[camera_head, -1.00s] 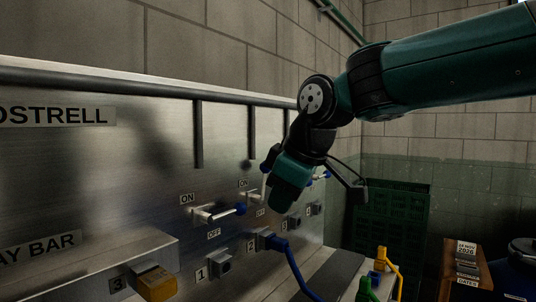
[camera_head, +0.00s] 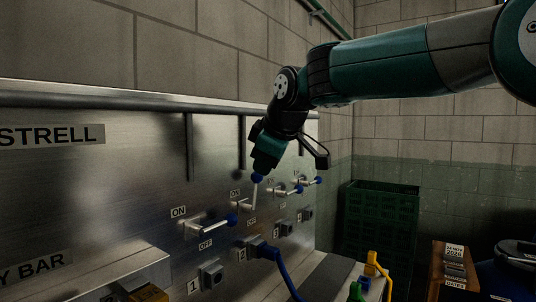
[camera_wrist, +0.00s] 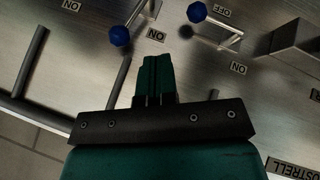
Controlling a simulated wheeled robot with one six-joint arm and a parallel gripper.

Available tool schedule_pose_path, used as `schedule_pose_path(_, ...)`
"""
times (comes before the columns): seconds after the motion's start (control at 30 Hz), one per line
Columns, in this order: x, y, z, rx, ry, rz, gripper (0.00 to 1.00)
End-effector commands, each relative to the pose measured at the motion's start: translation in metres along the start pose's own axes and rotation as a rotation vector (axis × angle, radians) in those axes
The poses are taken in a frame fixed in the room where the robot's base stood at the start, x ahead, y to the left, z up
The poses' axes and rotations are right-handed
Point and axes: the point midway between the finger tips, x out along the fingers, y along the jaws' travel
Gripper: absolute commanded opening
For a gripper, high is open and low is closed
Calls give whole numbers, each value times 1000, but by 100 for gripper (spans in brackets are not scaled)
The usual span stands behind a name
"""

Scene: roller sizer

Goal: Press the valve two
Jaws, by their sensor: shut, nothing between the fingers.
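Valve two (camera_head: 254,193) is the second lever from the left on the metal panel. Its lever points up from its body and ends in a blue knob. My gripper (camera_head: 259,165) is right at the top of this knob in the head view; I cannot tell whether they touch. In the wrist view my gripper (camera_wrist: 155,60) is shut and empty, fingers together, pointing at the panel. The blue knob of valve two (camera_wrist: 120,36) is left of the fingertips there, beside an ON label.
Valve one (camera_head: 212,226) has its lever pointing right. Two more blue-knobbed valves (camera_head: 289,191) (camera_head: 310,181) stand farther along the panel. Numbered sockets lie below, with a blue plug (camera_head: 266,251) in socket 2. A green crate (camera_head: 380,220) stands beyond the panel's end.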

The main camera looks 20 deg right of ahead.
Motion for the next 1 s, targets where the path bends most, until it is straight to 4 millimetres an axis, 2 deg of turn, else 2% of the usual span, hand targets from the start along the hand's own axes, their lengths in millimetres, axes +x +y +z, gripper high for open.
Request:
schedule_pose_path(0.1,27,0,0,0,-5,-5,0)
schedule_pose_path(0.27,59,0,-1,0,-3,-4,0)
schedule_pose_path(0.33,60,14,-3,3,-2,0,0)
schedule_pose_path(0.5,68,32,-4,1,0,1,0)
schedule_pose_path(1.0,73,38,-2,0,1,-1,0)
